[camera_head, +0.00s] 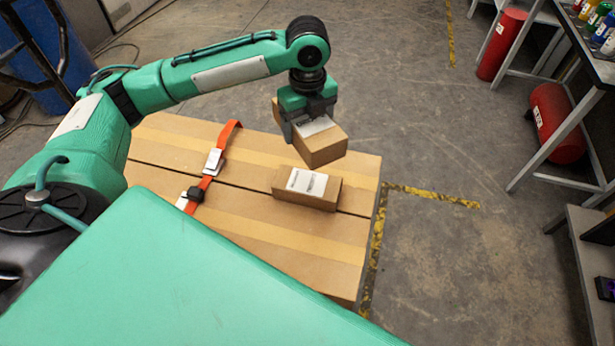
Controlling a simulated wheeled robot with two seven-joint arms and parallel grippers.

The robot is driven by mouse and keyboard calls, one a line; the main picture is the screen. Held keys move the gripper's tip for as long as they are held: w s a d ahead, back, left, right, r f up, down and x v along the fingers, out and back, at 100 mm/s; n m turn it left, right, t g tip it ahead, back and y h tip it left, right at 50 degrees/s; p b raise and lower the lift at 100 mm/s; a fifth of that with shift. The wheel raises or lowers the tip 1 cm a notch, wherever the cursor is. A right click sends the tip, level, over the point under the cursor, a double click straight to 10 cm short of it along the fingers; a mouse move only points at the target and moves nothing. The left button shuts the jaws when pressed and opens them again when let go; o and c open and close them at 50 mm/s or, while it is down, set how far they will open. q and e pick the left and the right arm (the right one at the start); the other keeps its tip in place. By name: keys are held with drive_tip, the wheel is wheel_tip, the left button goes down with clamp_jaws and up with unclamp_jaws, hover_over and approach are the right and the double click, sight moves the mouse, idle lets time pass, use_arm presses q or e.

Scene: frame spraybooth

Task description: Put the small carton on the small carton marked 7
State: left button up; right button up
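My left gripper (309,110) points down and is shut on a small brown carton (323,148) with a white label on top. It holds this carton in the air, above and behind a second small carton (307,188). The second carton also has a white label on top and lies on a large cardboard box (250,225). The held carton looks slightly turned relative to the lower one, and the two appear apart. I cannot read a 7 on either label. My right gripper is not in view.
An orange strap with a buckle (213,162) crosses the large box left of the small carton. Yellow-black tape (435,195) marks the floor at right. Red cylinders (557,124) and a metal bench (565,130) stand far right. The floor between is clear.

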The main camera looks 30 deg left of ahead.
use_arm(q)
drive_tip(key=p, duration=0.1)
hover_over(307, 182)
wheel_tip(307, 182, down, 12)
drive_tip(key=shift+d+f, duration=0.1)
drive_tip(key=shift+f+p, duration=0.55)
drive_tip(key=shift+f, duration=2.15)
drive_tip(key=o, duration=1.3)
drive_tip(key=shift+f, duration=0.1)
drive_tip(key=shift+r, duration=0.5)
wheel_tip(307, 182, up, 11)
drive_tip(key=b, duration=0.2)
drive_tip(key=shift+r, duration=0.15)
